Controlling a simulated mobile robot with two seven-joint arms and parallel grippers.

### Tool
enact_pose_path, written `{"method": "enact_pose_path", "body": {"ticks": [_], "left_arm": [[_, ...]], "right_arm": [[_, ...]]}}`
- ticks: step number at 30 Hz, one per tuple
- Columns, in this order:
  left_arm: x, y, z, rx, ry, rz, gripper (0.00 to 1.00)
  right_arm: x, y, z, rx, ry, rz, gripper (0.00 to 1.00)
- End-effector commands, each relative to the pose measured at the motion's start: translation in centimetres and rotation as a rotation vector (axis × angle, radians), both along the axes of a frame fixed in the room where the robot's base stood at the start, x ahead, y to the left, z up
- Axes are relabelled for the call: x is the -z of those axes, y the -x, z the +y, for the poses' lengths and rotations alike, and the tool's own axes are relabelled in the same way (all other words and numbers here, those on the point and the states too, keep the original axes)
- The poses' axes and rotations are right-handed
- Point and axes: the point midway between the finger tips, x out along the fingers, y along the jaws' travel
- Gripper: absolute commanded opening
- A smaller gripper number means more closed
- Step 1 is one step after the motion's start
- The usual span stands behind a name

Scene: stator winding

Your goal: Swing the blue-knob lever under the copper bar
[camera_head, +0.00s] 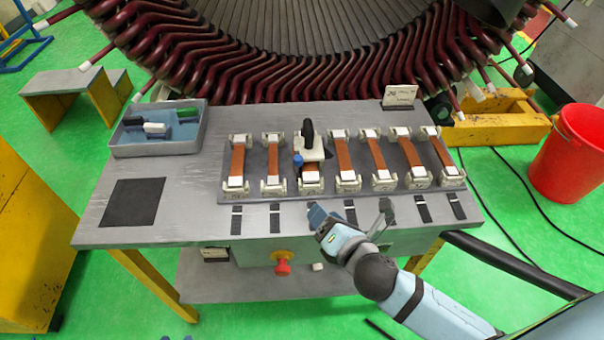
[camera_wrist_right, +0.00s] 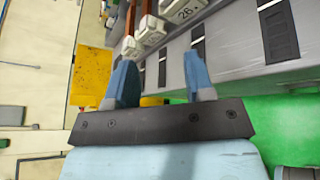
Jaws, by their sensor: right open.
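The blue-knob lever (camera_head: 298,161) shows as a small blue knob beside a white block with a black upright handle (camera_head: 308,134). This block sits on the third copper bar (camera_head: 311,172) from the left and hides part of it. My right gripper (camera_head: 352,207) is open and empty at the table's front edge, below and right of the knob and apart from it. In the right wrist view its two blue fingers (camera_wrist_right: 160,85) are spread with nothing between them. The knob cannot be made out in that view. My left gripper is not in view.
Several copper bars in white end holders (camera_head: 236,162) stand in a row on the grey table (camera_head: 180,215). A grey tray (camera_head: 160,149) with small tools is at the back left. A red button (camera_head: 282,265) is on the front. The large stator (camera_head: 200,70) stands behind.

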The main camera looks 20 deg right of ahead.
Motion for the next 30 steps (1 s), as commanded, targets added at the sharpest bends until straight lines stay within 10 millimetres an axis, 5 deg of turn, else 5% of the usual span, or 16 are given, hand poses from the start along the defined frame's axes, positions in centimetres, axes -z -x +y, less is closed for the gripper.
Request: {"method": "enact_pose_path", "body": {"ticks": [3, 9, 17, 30], "left_arm": [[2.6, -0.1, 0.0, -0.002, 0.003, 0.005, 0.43], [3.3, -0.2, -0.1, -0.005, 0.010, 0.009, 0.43], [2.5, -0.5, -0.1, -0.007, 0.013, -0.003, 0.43], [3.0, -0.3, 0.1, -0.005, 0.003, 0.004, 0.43]], "right_arm": [[-1.4, -0.9, 0.0, -0.053, 0.389, -0.171, 0.48], [-3.8, -1.2, 0.0, -0.062, 0.755, -0.317, 0.48], [-4.5, -3.5, 0.2, -0.058, 0.809, -0.337, 0.48], [-4.4, -12.3, 1.2, -0.059, 0.806, -0.334, 0.48]]}}
